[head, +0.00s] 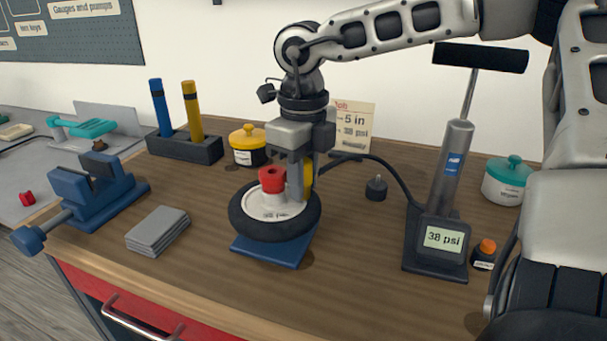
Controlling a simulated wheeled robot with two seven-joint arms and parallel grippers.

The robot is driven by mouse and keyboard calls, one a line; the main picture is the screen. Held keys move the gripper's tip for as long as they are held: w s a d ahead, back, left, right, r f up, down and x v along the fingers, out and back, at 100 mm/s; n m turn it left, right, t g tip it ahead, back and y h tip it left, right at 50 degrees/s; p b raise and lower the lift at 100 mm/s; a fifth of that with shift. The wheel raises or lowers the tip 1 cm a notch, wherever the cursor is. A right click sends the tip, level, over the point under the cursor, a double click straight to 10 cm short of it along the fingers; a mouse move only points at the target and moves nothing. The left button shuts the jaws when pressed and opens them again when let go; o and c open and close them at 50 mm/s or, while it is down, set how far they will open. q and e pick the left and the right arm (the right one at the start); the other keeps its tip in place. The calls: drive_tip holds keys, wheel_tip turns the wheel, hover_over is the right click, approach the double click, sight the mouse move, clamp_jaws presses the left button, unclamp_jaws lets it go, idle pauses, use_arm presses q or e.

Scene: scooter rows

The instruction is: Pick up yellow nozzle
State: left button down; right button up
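The yellow nozzle (308,175) shows as a small yellow strip just right of the wheel's red hub piece (271,180). A black hose runs from the pump toward it. My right gripper (302,192) points down over the right part of the small wheel (243,223), with its fingers at the nozzle. A grey finger covers part of the nozzle, so I cannot tell whether the fingers are closed on it or only around it. My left gripper is not in view.
The wheel sits on a blue stand (268,250). The pump (452,170) with a gauge reading 38 psi (443,239) stands right. A yellow-lidded pot (248,143), a pen block (185,148), a blue vise (95,195) and grey plates (158,231) are left. The front middle is clear.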

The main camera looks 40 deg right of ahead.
clamp_jaws()
drive_tip(key=shift+r, duration=0.1)
